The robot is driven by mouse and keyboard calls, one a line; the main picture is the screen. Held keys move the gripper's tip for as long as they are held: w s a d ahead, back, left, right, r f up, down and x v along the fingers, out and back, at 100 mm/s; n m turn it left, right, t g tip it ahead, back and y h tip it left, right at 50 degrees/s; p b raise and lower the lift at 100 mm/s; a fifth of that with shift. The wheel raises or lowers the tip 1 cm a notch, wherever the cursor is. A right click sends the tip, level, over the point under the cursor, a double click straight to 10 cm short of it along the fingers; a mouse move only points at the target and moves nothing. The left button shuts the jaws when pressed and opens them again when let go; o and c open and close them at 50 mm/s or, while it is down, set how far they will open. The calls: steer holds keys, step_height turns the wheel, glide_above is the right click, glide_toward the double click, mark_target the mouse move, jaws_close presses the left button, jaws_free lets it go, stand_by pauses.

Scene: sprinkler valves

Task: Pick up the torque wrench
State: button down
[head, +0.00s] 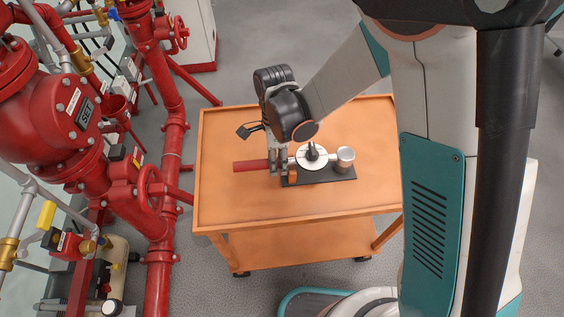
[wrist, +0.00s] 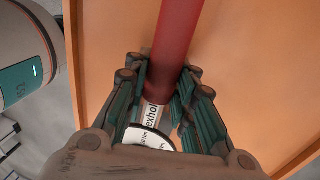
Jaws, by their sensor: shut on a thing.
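The torque wrench (head: 250,166) has a red handle, a silver shaft and a round white dial, with a silver cylindrical end at the right. In the head view it lies across the orange cart over a dark flat base. The wrist view shows its red handle (wrist: 178,40) running up between the fingers, with the printed silver shaft and part of the dial below. My gripper (head: 277,165) comes down from above and is shut on the wrench near where the handle meets the shaft. The fingers (wrist: 165,98) sit on both sides of it. The dial is partly hidden in the wrist view.
The orange cart (head: 230,208) has a raised rim and a lower shelf; its top is otherwise clear. The dark base (head: 335,175) lies under the dial end. Red pipes and valves (head: 172,150) stand close to the cart's left. Grey floor shows around it.

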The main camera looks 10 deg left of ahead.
step_height(320, 180, up, 19)
steer(key=p, duration=0.5)
steer(key=shift+r+p, duration=0.2)
steer(key=shift+p, duration=0.1)
steer(key=shift+r, duration=0.1)
steer(key=shift+r+p, duration=1.35)
steer(key=shift+r, duration=0.55)
